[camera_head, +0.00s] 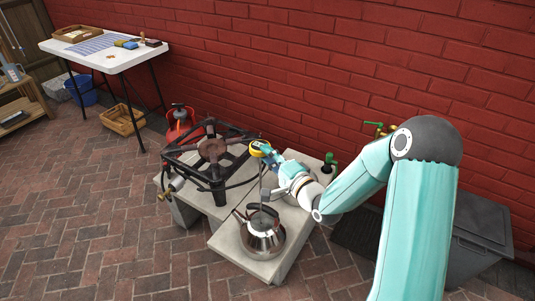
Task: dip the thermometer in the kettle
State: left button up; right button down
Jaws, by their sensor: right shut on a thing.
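The thermometer (258,148) has a yellow-rimmed head and a thin probe that points down. My right gripper (271,162) is shut on it near the head, above and behind the kettle. The steel kettle (263,240) stands upright on the pale slab, its spout toward the left. The probe runs down to the top of the kettle in the picture. I cannot tell whether its tip is inside the opening or just above or behind it. My left gripper is not in view.
A black burner stand (212,150) is left of the kettle on the slab (226,240). A red gas bottle (180,122) stands behind it by the brick wall. A white table (110,60) is at the far left. A grey bin (480,235) is at the right.

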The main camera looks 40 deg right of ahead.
notch_tip(320, 180, down, 14)
jog(key=b, duration=1)
jog(key=shift+r, duration=0.2)
jog(key=shift+f, duration=0.1)
dwell(6.1)
